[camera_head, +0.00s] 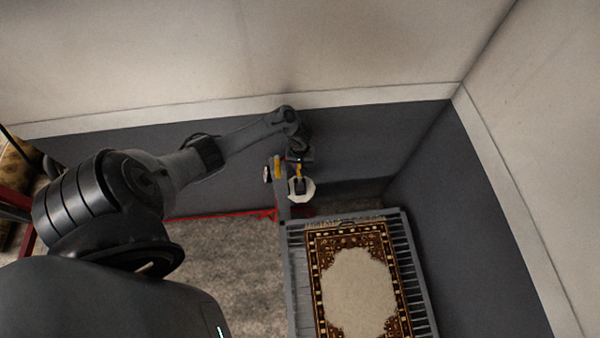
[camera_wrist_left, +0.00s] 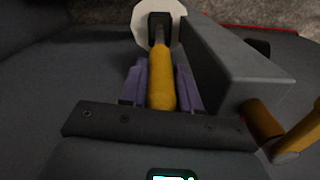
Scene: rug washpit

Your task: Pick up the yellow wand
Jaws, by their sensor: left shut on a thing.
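The yellow wand (camera_wrist_left: 161,82) shows in the left wrist view as a yellow handle with a metal neck running to a black fitting at a white, round-edged piece (camera_wrist_left: 143,17). My left gripper (camera_wrist_left: 161,88) has a purple finger on each side of the handle and is shut on it. In the head view, my left gripper (camera_head: 298,160) is by the dark wall at the far end of the pit, with the white piece (camera_head: 309,190) just below it. I cannot tell whether the wand is clear of its support. My right gripper is in neither view.
A grey post or bracket (camera_wrist_left: 235,60) stands close beside my left gripper. An orange-yellow tool (camera_wrist_left: 303,132) is at its right side. A patterned rug (camera_head: 360,280) lies on a slatted grey rack (camera_head: 293,290). Bare floor (camera_head: 230,260) lies left of the rack.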

